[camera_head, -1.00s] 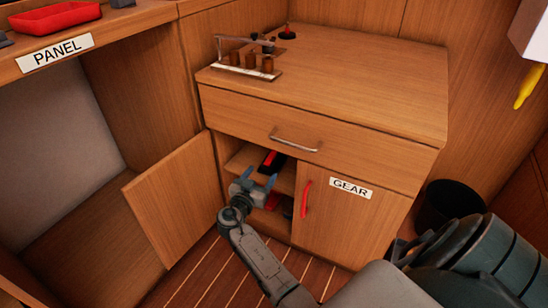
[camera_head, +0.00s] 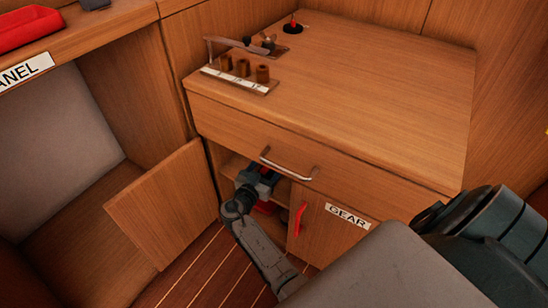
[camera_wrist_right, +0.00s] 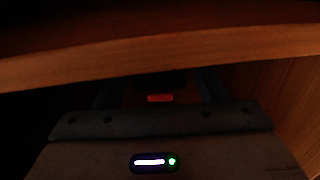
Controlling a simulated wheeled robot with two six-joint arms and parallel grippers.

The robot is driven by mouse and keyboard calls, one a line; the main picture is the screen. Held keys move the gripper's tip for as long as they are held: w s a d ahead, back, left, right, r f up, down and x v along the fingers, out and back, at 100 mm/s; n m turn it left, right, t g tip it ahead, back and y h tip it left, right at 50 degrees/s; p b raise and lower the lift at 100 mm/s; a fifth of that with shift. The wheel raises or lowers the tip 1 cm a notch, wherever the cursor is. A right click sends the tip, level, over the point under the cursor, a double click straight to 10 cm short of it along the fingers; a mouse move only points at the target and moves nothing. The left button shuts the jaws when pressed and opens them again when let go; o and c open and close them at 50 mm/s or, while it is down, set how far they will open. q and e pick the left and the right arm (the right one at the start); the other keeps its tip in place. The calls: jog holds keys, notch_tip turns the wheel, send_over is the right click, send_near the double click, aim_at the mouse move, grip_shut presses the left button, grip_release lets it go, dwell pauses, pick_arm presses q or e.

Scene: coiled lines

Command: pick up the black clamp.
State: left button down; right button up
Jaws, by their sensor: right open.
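My right gripper (camera_head: 262,178) reaches through the open left side of the cabinet under the drawer, at the upper shelf. Its jaws are open. A small black item with a red part, which looks like the black clamp (camera_head: 265,169), lies on that shelf at the jaws, mostly hidden by the gripper. In the right wrist view, its red part (camera_wrist_right: 160,98) shows between the two dark fingers, with a dark shape behind it; the view is too dark to tell contact. My left gripper is not in view.
The open cabinet door (camera_head: 165,205) stands to the left of my arm. The closed GEAR door (camera_head: 330,228) is on the right, and the drawer handle (camera_head: 288,165) is above. A red object (camera_head: 265,207) lies lower in the cabinet. The shelf edge (camera_wrist_right: 160,52) crosses the wrist view.

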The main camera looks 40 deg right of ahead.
jog(key=c, duration=1.4)
jog(key=shift+r, duration=0.1)
grip_shut()
jog(key=shift+d+r, duration=0.1)
jog(key=shift+r, duration=0.05)
